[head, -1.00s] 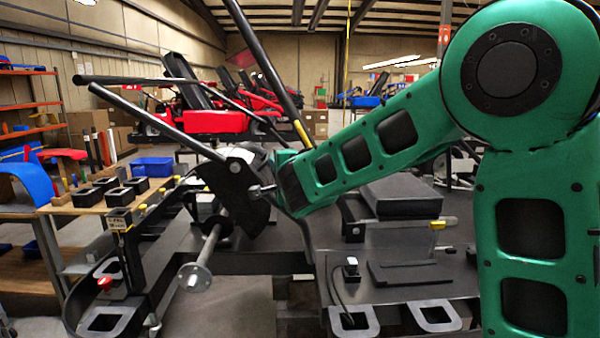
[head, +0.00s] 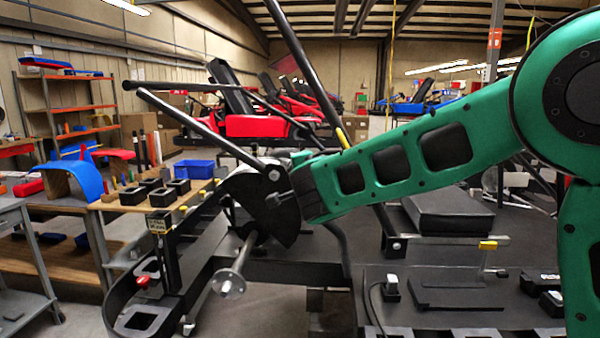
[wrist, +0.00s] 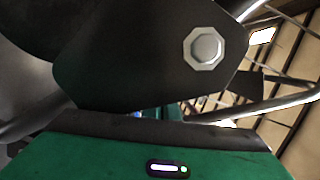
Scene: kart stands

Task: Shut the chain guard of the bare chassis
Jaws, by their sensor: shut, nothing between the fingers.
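The bare chassis (head: 250,270) is a dark frame with an axle and a round hub. The black fan-shaped plate (head: 262,215), which looks like the chain guard, hangs beside a bolt near the left end of my arm. My gripper (head: 272,201) is shut and empty, its tips overlapping the plate's right part in the head view; I cannot tell whether they touch. In the wrist view a large dark plate with a hex bolt (wrist: 205,48) fills the upper part, close to my gripper's green body. The fingertips are hidden there.
Long black bars (head: 205,130) rise around the plate. A wooden bench (head: 125,206) with black blocks and a blue bin (head: 195,168) stands at left. A grey cart (head: 35,235) is at far left. A black box-like pad (head: 447,213) lies right of the plate.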

